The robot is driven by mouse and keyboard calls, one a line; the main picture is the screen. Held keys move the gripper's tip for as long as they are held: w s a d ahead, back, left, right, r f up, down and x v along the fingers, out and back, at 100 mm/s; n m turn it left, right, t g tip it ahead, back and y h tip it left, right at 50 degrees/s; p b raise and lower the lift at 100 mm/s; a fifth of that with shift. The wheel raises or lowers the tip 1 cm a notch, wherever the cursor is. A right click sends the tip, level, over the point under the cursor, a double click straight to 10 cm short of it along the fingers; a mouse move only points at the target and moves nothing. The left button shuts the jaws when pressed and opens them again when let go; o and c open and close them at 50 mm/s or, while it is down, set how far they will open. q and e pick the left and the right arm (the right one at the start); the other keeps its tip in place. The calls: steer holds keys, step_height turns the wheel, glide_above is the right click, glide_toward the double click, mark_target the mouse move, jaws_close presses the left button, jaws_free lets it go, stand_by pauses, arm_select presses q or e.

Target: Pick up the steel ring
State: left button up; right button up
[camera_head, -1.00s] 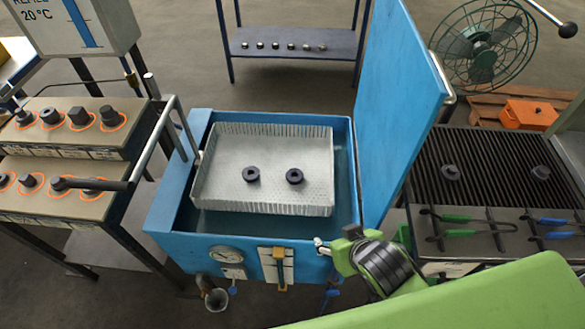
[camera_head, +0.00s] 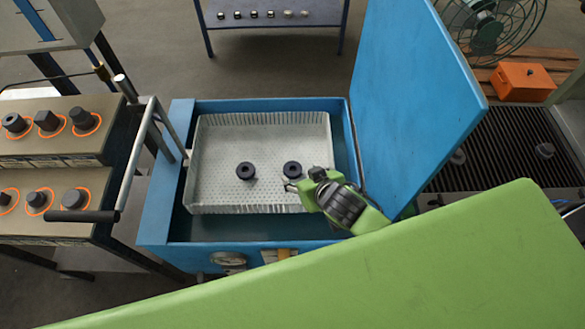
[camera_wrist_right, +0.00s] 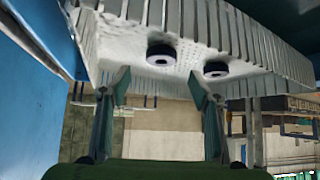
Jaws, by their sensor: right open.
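Two dark steel rings lie flat in a pale perforated basket (camera_head: 220,200). The left ring (camera_head: 245,171) is uncovered; the right ring (camera_head: 292,169) is close to my right gripper. My right gripper (camera_head: 303,183) is open and empty, reaching over the basket's right side from the lower right. In the right wrist view both rings, one (camera_wrist_right: 162,53) and the other (camera_wrist_right: 215,69), show beyond the spread fingers (camera_wrist_right: 161,82), apart from them. I do not see my left gripper.
The basket sits in a blue tank (camera_head: 155,215) whose raised lid (camera_head: 415,90) stands to the right. A rack with dark parts (camera_head: 60,200) is at left. A grill (camera_head: 510,140) and an orange box (camera_head: 522,82) are at right. My green arm covers the lower right.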

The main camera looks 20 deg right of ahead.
mark_target(291, 167)
steer(key=shift+w+a+f, duration=0.1)
steer(key=shift+w+f, duration=0.35)
steer(key=shift+w, duration=0.15)
steer(key=shift+w+f, duration=0.4)
steer(key=shift+w, duration=0.05)
steer(key=shift+w+f, duration=0.15)
steer(key=shift+w, duration=0.05)
steer(key=shift+p+x, duration=0.65)
steer(key=shift+x, duration=1.6)
arm_select(q)
steer(key=shift+w+r, duration=0.7)
steer(key=shift+w, duration=0.3)
arm_select(e)
steer(key=shift+a, duration=0.15)
steer(key=c, duration=1.5)
